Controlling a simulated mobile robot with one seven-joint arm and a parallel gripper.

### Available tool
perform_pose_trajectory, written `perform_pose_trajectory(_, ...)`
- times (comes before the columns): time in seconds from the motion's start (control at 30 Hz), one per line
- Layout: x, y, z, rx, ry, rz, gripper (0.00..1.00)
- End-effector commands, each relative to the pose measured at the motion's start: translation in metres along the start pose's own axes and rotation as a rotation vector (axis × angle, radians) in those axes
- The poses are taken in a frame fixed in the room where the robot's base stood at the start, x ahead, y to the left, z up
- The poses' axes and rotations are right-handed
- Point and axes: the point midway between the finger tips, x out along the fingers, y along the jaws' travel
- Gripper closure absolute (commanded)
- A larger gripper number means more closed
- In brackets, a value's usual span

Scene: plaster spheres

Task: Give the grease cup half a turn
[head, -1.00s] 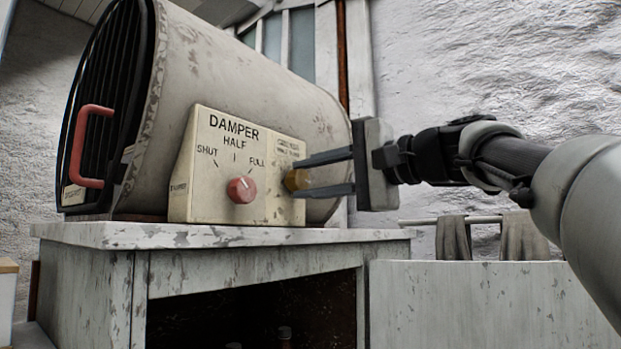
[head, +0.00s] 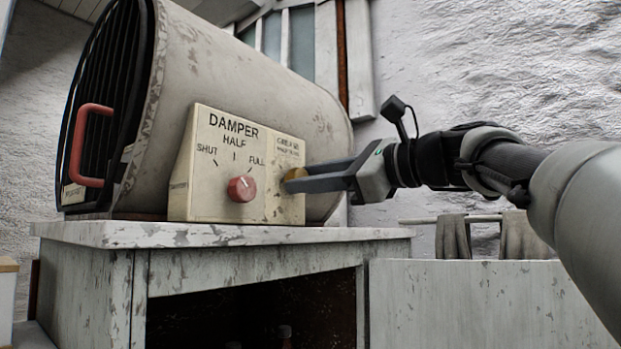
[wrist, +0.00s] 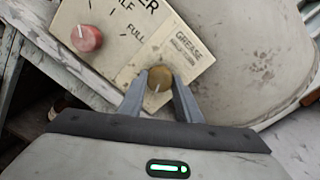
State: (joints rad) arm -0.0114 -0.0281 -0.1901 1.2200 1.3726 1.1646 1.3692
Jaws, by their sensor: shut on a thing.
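The grease cup is a small round brass-coloured knob (wrist: 160,79) on the right part of the cream panel, beside the printed word GREASE. In the head view the grease cup (head: 295,174) shows only in part behind the fingers. My gripper (head: 298,183) reaches in from the right, its fingers turned about the pointing axis. In the wrist view my gripper (wrist: 158,98) has one finger on each side of the cup and is shut on it.
The cream panel (head: 215,200) carries a red damper knob (head: 242,189) just left of my gripper, below SHUT, HALF and FULL. The big drum (head: 255,85) with a red handle (head: 90,146) stands behind, on a worn bench (head: 130,235). Open space lies to the right.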

Motion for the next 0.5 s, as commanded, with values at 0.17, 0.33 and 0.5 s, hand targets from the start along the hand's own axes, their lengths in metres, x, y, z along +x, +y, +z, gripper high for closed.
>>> perform_pose_trajectory(0.17,-0.0002,0.0005,-0.0012,0.161,-0.004,0.000,0.92)
perform_pose_trajectory(0.33,-0.0003,0.0006,-0.0013,0.294,-0.010,-0.001,0.92)
perform_pose_trajectory(0.5,-0.0002,0.0009,-0.0014,0.397,-0.014,-0.002,0.92)
